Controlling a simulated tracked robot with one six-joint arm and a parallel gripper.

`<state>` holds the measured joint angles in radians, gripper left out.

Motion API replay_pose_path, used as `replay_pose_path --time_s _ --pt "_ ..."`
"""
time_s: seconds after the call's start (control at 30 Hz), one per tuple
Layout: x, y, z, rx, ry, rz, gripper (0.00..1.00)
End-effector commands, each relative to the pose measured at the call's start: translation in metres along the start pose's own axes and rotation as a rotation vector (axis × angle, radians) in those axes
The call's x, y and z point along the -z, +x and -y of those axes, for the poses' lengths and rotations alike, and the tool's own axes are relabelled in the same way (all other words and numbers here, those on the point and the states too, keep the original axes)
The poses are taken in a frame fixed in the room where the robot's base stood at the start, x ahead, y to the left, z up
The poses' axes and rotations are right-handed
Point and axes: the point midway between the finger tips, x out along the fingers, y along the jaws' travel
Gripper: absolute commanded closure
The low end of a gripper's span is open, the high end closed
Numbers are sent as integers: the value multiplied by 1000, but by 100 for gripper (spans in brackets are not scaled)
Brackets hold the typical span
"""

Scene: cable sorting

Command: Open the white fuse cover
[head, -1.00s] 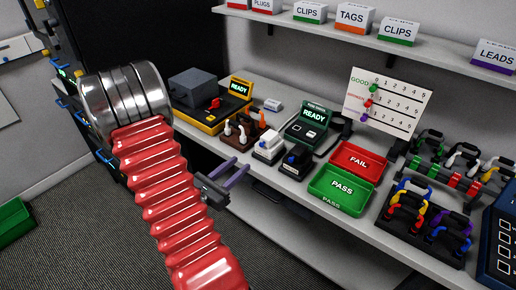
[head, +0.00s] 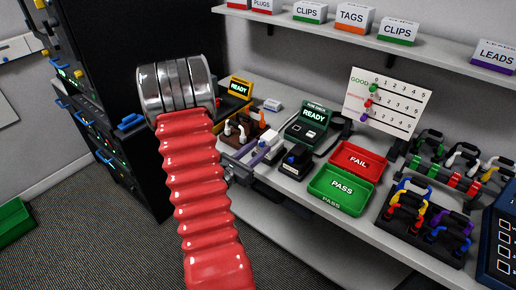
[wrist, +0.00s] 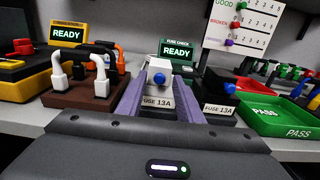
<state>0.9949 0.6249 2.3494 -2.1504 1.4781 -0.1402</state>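The white fuse cover (wrist: 160,67) is on a small holder labelled FUSE 13A, with a blue knob on its front, in the middle of the wrist view. It also shows in the head view (head: 271,139), partly hidden by my gripper. My gripper (wrist: 160,88) is open, its two purple fingers apart on the left and right of the white fuse unit. In the head view my gripper (head: 256,152) is at the bench's front edge, close to the unit. I cannot tell whether the fingers touch it. The cover appears closed.
A black FUSE 13A unit (wrist: 219,88) stands close on the right. A brown block (wrist: 88,92) with white and orange plugs is on the left. The fuse check device (wrist: 177,53) stands behind, reading READY. A green PASS tray (head: 339,190) and red FAIL tray (head: 358,161) lie to the right.

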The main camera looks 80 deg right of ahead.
Motion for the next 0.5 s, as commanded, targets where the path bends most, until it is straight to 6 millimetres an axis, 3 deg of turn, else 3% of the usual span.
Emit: replay_pose_path --time_s 0.33,0.5 --pt "0 3 0 -1 0 0 67" --pt "0 3 0 -1 0 0 79"
